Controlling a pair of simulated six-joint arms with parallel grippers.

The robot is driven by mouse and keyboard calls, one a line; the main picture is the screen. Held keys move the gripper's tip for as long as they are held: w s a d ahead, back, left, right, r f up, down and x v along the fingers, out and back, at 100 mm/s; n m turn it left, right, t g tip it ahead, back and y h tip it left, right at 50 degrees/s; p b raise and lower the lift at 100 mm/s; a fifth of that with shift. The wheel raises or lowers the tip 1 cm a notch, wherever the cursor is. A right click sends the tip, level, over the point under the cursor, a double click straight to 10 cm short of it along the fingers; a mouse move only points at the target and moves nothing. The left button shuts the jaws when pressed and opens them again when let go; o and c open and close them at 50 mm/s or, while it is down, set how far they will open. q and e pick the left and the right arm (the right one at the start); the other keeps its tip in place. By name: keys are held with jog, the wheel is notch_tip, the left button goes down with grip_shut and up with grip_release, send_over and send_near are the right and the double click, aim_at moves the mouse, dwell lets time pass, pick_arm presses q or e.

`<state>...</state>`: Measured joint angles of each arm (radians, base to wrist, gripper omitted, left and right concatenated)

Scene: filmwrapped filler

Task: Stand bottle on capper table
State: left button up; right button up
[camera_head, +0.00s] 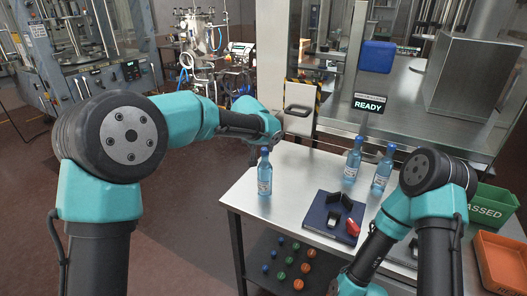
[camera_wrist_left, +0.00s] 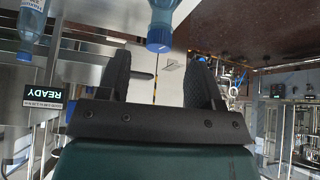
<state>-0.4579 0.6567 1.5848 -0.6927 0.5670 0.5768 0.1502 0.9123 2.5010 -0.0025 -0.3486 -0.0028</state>
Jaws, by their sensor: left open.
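Three clear blue bottles with blue caps stand upright on a steel table (camera_head: 300,165) in the head view. One bottle (camera_head: 265,174) is near the table's left edge; the other two, a middle bottle (camera_head: 353,160) and a right bottle (camera_head: 382,172), stand farther right. My left gripper (camera_head: 277,136) is above and behind the left bottle, its fingers hard to make out there. In the left wrist view the gripper (camera_wrist_left: 162,78) is open and empty, with a bottle's blue cap (camera_wrist_left: 159,40) just beyond its fingertips.
A dark blue pad (camera_head: 317,218) with black items and a red item lies on the table. A READY sign (camera_head: 369,103) and a white panel with a handle (camera_head: 300,112) are behind. A green bin (camera_head: 490,208) and an orange bin (camera_head: 500,262) stand right. Colored caps sit on the lower shelf.

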pick_arm(q)
jog(key=v, duration=0.4)
dwell(0.6)
jog(key=s+a+f+g+h, duration=0.1)
jog(key=s+a+f, duration=0.2)
jog(key=f, duration=0.6)
jog(key=s+a+f+n+g, duration=0.1)
jog(key=s+a+f, duration=0.2)
jog(key=f, duration=0.6)
jog(key=s+a+f+g+h, duration=0.1)
jog(key=s+a+f, duration=0.2)
jog(key=f, duration=0.7)
jog(key=s+a+f+n, duration=0.1)
jog(key=s+a+f, duration=0.2)
jog(key=s+f, duration=0.2)
jog(key=s+a+f+n+g, duration=0.1)
jog(key=s+a+f, duration=0.3)
jog(key=s, duration=0.8)
jog(key=s+a+f+n+g, duration=0.1)
jog(key=s+a+f, duration=0.3)
jog(key=s+f, duration=0.4)
jog(key=shift+s+a+f+n, duration=0.25)
jog(key=shift+s+n, duration=0.45)
jog(key=shift+s, duration=0.05)
